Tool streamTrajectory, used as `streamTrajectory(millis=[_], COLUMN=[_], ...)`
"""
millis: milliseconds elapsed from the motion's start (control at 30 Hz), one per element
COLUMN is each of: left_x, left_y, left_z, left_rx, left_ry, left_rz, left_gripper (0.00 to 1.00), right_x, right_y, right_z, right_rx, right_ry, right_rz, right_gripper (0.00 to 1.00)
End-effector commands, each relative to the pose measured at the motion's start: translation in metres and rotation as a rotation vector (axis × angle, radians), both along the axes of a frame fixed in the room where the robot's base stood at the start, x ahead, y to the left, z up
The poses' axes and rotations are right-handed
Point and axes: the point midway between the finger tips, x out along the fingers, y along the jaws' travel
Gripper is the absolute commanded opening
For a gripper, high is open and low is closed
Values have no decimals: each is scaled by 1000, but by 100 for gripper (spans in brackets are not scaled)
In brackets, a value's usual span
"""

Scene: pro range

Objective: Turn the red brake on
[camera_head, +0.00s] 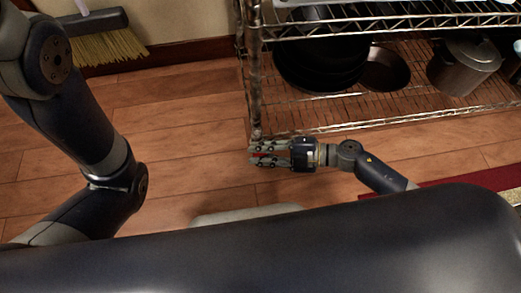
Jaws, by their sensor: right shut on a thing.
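The red brake (262,154) shows as a small strip of red between the fingers of my right gripper (264,154). It sits at the foot of the front left post of the wire rack, low over the floor. My right gripper is shut on the brake, with its fingers pointing left. The fingers hide most of the brake, and I cannot tell its position. My left arm comes in at the left, but its gripper is out of the picture.
The wire rack (330,128) holds dark pans (388,70) and a metal pot (463,66) on its lower shelf. A broom (108,45) leans at the wall, back left. A red mat (440,190) lies at right. The wooden floor left of the rack is clear.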

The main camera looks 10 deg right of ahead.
Motion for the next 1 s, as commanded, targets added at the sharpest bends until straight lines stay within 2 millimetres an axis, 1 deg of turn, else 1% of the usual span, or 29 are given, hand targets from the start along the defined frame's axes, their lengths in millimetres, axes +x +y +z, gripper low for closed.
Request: streamTrajectory(millis=[300,433,600,867,900,967,1000], left_x=[0,0,1,1,1,1,1], left_y=[0,0,0,0,0,0,0], left_z=[-18,-24,-26,-25,-25,-25,-25], left_rx=[0,0,0,0,0,0,0], left_ry=[1,1,1,2,2,2,2], left_rz=[0,1,1,1,1,1,1], left_gripper=[40,40,40,40,40,40,40], right_x=[-7,-9,-10,-10,-10,-10,-10], right_y=[0,0,-1,-1,-1,-1,-1], right_z=[-12,-15,-15,-14,-14,-14,-14], right_rx=[3,2,0,0,0,0,-1], right_ry=[-220,-298,-343,-346,-346,-345,-345], right_rz=[-5,-5,-5,-5,-5,-5,-4], right_gripper=[0,0,0,0,20,33,37])
